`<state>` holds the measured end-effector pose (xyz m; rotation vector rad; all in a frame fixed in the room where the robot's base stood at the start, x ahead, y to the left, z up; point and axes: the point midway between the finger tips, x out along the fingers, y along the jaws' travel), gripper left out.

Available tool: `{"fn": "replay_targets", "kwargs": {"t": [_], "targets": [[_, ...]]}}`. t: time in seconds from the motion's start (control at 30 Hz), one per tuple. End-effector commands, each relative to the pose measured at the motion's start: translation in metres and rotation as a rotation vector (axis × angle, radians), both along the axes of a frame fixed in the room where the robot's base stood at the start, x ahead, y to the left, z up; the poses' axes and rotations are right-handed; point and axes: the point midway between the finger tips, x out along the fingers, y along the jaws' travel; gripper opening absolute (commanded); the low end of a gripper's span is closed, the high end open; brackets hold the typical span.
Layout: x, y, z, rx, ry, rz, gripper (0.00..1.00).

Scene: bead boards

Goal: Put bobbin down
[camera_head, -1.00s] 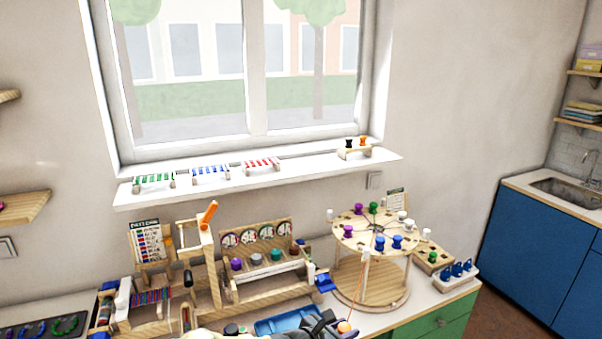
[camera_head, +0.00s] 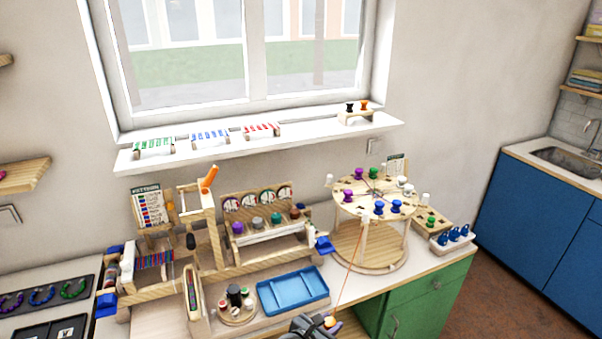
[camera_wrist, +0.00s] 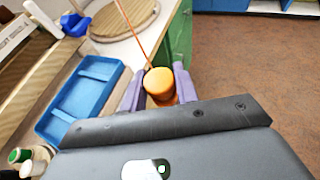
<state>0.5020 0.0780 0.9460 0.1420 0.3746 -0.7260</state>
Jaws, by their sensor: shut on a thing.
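My gripper (camera_head: 328,324) is at the bottom of the head view, over the front edge of the bench. It is shut on an orange bobbin (camera_wrist: 158,84), which sits between the two purple-grey fingers in the wrist view. In the head view only a small part of the bobbin (camera_head: 330,321) shows. An orange thread (camera_head: 351,265) runs taut from the bobbin up to the round wooden braiding stand (camera_head: 349,207). Purple, blue, green and white bobbins sit around the stand's top disc. What lies directly beneath the held bobbin is hard to tell.
A blue tray (camera_head: 326,296) lies on the bench left of my gripper, with a round holder of small spools (camera_head: 238,312) beside it. A wooden rack of bobbins and dials (camera_head: 262,255) stands behind. Green drawers (camera_head: 440,285) are below the bench at right, with open floor beyond.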

Motion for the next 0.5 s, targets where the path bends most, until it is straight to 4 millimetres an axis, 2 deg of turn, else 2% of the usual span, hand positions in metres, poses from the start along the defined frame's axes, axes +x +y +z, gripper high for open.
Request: {"fn": "replay_targets", "kwargs": {"t": [0.5], "targets": [[-0.007,0.005,-0.056,0.000,-0.001,0.097,0.03]]}}
